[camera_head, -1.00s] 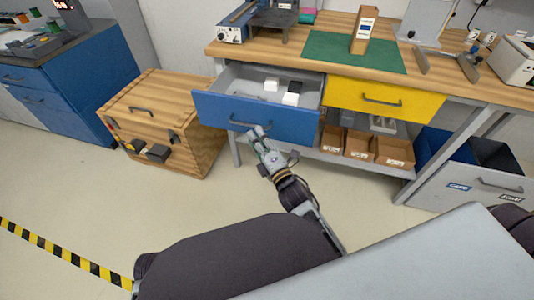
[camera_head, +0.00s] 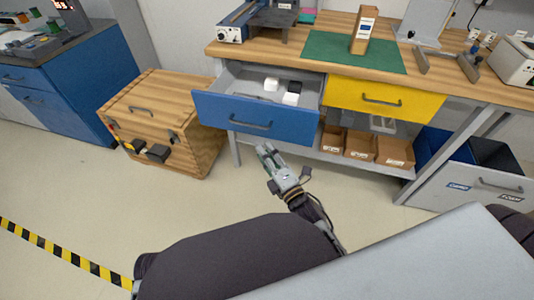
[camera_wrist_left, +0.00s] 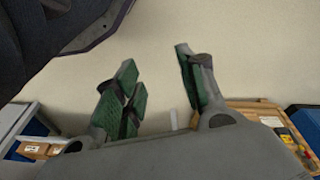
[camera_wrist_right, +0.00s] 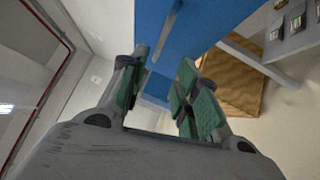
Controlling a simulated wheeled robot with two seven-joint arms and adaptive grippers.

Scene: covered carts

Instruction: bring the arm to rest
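My right gripper (camera_head: 267,150) is in front of and below the open blue drawer (camera_head: 255,118), apart from it. In the right wrist view its green-padded fingers (camera_wrist_right: 163,62) are spread with nothing between them, and the blue drawer front (camera_wrist_right: 205,25) with its handle lies beyond. My left gripper is out of sight in the head view. In the left wrist view its fingers (camera_wrist_left: 155,60) are spread and empty over the pale floor.
The drawer holds a white block (camera_head: 271,84) and a black-and-white one (camera_head: 292,92). A wooden crate (camera_head: 185,115) stands to the left. A yellow drawer (camera_head: 385,99) is shut. The floor at left is clear.

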